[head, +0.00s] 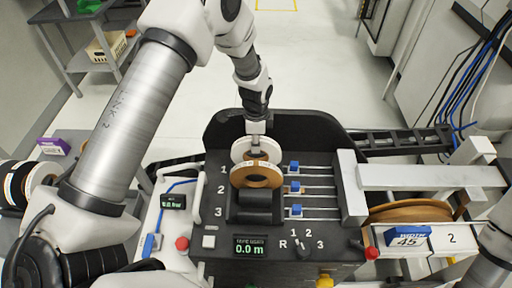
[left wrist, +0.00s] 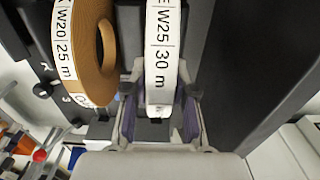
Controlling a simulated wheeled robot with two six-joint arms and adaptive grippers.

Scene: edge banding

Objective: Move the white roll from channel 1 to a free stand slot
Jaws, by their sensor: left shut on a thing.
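The white roll (head: 240,147) stands upright in channel 1, the back channel of the black feeder (head: 320,130). In the left wrist view the white roll (left wrist: 162,50) carries a label reading W25, 30 m. My left gripper (head: 256,133) reaches down on it from above. In the left wrist view its fingers (left wrist: 160,98) sit on both sides of the roll, shut on it. A brown roll (head: 240,179) stands just in front in channel 2; it also shows in the left wrist view (left wrist: 94,40), labelled W20, 25 m. My right gripper is out of view.
Channel 3 (head: 258,213) looks empty. Blue sliders (head: 295,188) sit on rails right of the channels. Black and white rolls (head: 40,176) sit at the far left, partly hidden by my arm. A larger brown coil (head: 410,211) lies at the right.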

